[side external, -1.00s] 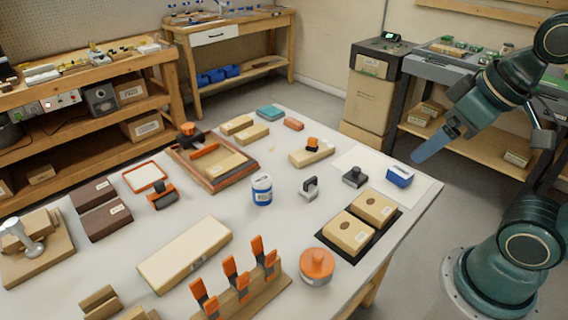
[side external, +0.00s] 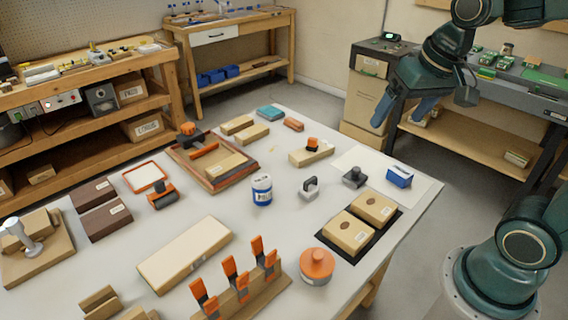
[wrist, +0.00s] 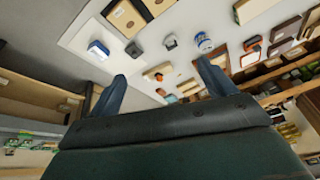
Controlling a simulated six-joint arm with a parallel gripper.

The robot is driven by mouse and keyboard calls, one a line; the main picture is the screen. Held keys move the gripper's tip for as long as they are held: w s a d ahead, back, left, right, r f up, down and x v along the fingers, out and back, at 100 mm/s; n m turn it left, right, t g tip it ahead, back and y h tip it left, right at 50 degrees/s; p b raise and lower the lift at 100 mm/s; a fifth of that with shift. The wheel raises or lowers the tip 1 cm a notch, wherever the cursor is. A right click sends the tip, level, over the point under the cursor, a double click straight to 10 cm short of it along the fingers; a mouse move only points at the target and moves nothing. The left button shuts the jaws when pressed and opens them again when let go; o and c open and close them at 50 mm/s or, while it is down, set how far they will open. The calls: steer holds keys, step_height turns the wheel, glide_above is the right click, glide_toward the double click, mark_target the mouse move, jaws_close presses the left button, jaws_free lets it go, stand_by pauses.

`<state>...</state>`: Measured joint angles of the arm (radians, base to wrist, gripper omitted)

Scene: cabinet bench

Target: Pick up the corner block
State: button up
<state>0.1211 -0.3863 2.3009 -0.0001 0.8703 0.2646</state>
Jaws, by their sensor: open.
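No label marks which piece is the corner block, so I cannot tell it for sure. Candidates near the table's far right corner are a blue block with a pale label (side external: 399,176) and a dark grey block with a knob (side external: 354,177). A light grey piece with a black handle (side external: 309,187) stands left of them. In the wrist view the blue block (wrist: 98,50) and the dark grey block (wrist: 133,50) lie beyond my fingers. My gripper (side external: 404,108) is open and empty, its blue fingers raised beyond the table's right edge; it also shows in the wrist view (wrist: 161,75).
Two tan boxes (side external: 360,220) sit on a black mat. A white and blue can (side external: 262,190), a wooden block with an orange knob (side external: 312,152) and orange clamps (side external: 229,267) stand on the table (side external: 285,225). A cardboard-sided cabinet (side external: 366,85) stands behind my gripper.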

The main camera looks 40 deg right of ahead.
steer(key=w+d+f+m+g, duration=0.1)
steer(key=w+d+f+m, duration=0.25)
steer(key=w, duration=0.25)
steer(key=m+g, duration=0.3)
steer(key=m, duration=0.5)
glide_above(357, 168)
step_height(357, 168, down, 16)
steer(key=shift+r, duration=0.1)
steer(key=shift+f, duration=4.3)
steer(key=shift+f, duration=2.6)
